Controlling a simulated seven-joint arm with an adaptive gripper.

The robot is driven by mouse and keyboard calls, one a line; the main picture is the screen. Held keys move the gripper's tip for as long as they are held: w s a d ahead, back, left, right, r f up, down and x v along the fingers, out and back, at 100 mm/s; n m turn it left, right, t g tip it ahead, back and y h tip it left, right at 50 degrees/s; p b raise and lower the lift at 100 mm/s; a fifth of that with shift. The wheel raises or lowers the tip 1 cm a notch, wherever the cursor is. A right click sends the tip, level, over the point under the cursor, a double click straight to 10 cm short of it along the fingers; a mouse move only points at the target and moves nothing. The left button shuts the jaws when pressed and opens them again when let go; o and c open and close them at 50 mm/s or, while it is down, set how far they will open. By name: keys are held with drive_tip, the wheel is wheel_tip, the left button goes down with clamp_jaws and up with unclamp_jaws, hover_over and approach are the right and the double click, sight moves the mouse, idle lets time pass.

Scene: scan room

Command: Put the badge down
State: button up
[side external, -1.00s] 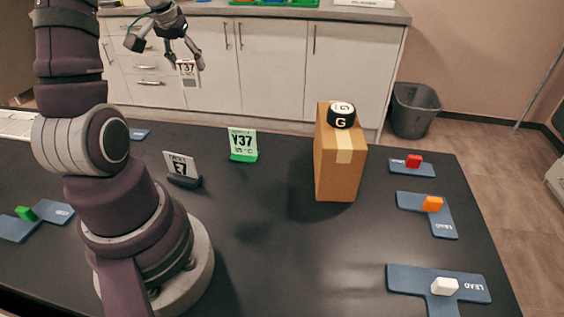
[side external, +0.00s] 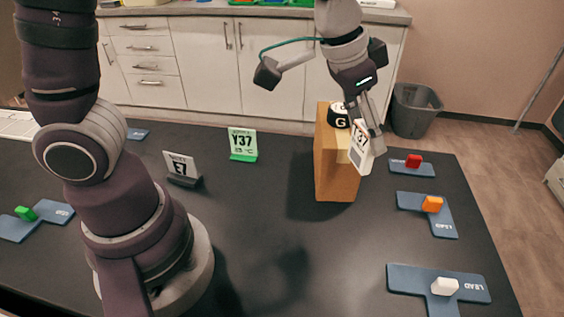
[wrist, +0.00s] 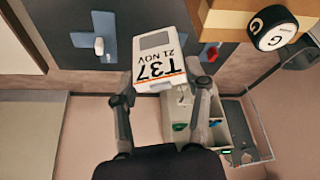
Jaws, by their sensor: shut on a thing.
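My gripper (side external: 371,140) is shut on a white badge (side external: 360,150) and holds it up in the air at the right side of the cardboard box, as seen in the side view. In the wrist view the badge (wrist: 160,62) sits between my two fingers and reads "T37" and "21 NOV", with a grey top part. My fingers partly hide the box and the black-and-white "G" piece in the side view. Whether the badge touches the box cannot be told.
The cardboard box (side external: 331,170) stands on the black table (side external: 255,225) with the round "G" piece (side external: 338,116) on top. Sign E7 (side external: 181,166) and green sign Y37 (side external: 243,143) stand left. Blue plates with a red block (side external: 413,160), orange block (side external: 432,204) and white block (side external: 445,286) lie right.

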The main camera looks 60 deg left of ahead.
drive_tip(key=s+d+m+g+h, duration=0.15)
drive_tip(key=s+d+m, duration=0.35)
drive_tip(key=s+d, duration=0.5)
drive_tip(key=shift+t, duration=0.25)
drive_tip(key=f, duration=1)
drive_tip(key=w+d+f, duration=0.1)
drive_tip(key=f, duration=0.3)
drive_tip(key=shift+w+f, duration=0.1)
drive_tip(key=shift+f, duration=0.3)
drive_tip(key=shift+f, duration=0.1)
drive_tip(key=o, duration=1)
